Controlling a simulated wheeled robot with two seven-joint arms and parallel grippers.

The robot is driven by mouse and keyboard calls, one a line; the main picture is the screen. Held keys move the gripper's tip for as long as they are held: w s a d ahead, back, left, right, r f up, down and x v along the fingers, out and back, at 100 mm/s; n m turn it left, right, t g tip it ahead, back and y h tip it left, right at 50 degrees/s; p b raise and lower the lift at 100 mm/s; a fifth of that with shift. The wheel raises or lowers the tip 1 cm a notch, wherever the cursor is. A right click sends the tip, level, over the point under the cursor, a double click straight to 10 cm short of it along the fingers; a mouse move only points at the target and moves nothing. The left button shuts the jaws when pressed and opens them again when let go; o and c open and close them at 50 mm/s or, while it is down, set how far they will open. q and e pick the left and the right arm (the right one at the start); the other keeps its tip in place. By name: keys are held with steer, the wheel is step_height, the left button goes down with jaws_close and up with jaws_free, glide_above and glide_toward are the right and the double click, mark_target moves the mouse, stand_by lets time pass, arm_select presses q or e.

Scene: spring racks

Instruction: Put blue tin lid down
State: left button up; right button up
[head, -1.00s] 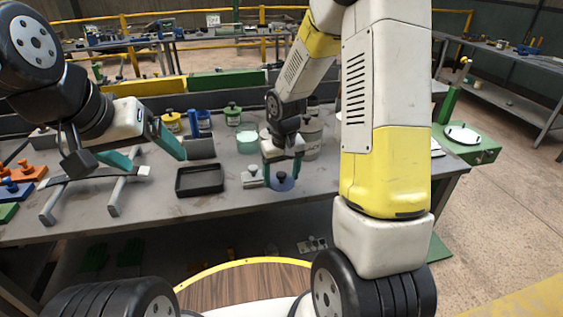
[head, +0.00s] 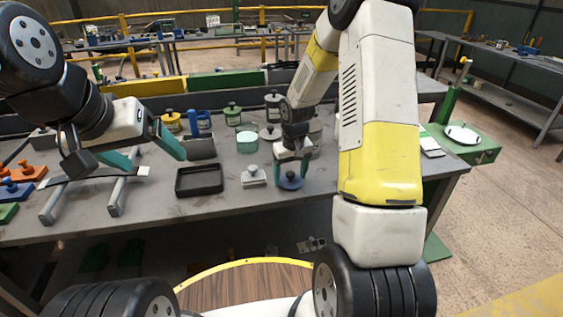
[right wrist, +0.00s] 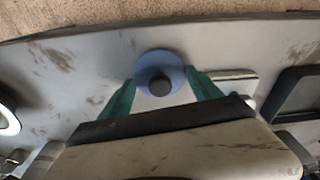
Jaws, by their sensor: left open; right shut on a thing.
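The blue tin lid (head: 290,181), a round disc with a dark knob, is at the front of the grey bench in the head view. My right gripper (head: 291,175) points down and is shut on its rim, one teal finger on each side. In the right wrist view the lid (right wrist: 146,64) sits between the two teal fingertips (right wrist: 162,76), knob facing the camera. The lid is at or just above the bench top; I cannot tell whether it touches. My left gripper (head: 148,155) is open and empty over the left part of the bench.
A pale block with a knob (head: 254,181) stands just left of the lid, and a black tray (head: 200,192) further left. Jars, including a green-lidded one (head: 233,116), stand behind. The bench (head: 320,186) is clear right of the lid; its front edge is near.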

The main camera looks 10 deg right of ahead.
mark_target(292, 176)
steer(key=o, duration=1.4)
steer(key=shift+f, duration=0.1)
steer(key=shift+c, duration=0.2)
steer(key=s+r+t, duration=0.1)
steer(key=s+r, duration=0.4)
steer(key=r, duration=0.6)
steer(key=s+r+t, duration=0.1)
steer(key=s+r, duration=0.4)
steer(key=r, duration=0.7)
steer(key=s+a+r+t+y, duration=0.1)
steer(key=s+r, duration=0.1)
steer(key=s, duration=0.5)
steer(key=s+a+r+m+t+y, duration=0.1)
steer(key=s+r, duration=0.2)
steer(key=s, duration=0.4)
steer(key=shift+s+r+m+t, duration=0.2)
steer(key=shift+m+t, duration=0.1)
steer(key=shift+t, duration=0.1)
steer(key=shift+a, duration=0.1)
